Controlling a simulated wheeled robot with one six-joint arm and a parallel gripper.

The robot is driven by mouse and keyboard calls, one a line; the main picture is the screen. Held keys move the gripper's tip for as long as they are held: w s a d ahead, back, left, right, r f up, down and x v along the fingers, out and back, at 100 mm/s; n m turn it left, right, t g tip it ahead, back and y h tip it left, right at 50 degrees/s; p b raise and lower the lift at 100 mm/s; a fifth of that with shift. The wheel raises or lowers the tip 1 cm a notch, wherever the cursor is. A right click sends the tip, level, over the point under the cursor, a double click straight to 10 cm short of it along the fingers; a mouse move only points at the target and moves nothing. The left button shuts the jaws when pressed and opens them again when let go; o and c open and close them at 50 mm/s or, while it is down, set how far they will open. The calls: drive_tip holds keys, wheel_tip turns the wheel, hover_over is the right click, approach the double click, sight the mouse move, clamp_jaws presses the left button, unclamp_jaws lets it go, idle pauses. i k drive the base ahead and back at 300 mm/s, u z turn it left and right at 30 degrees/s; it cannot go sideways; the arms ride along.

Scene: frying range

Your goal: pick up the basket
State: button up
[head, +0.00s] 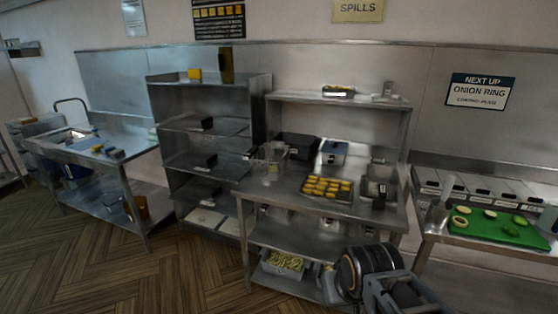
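A wire-like, see-through basket (272,160) seems to stand on the left part of the middle steel table (262,187); it is small and faint here. A pale container (284,262) full of yellowish pieces sits on that table's lower shelf; I cannot tell whether it is a basket too. My arm shows at the bottom right of centre, in front of the table, as dark and grey parts. I cannot make out my gripper's fingertips among them. Nothing of my arm visibly touches the see-through basket.
A tray of golden pieces (328,187) lies near the table's front edge, with dark boxes behind. A dark shelf rack (205,128) stands left. A green board (498,228) with sliced food lies on the right counter. The wooden floor (120,262) at front left is clear.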

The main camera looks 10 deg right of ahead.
sight(265, 158)
drive_tip(key=z, duration=0.1)
drive_tip(key=i, duration=0.85)
drive_tip(key=u, duration=0.75)
drive_tip(key=i, duration=0.75)
drive_tip(key=u, duration=0.5)
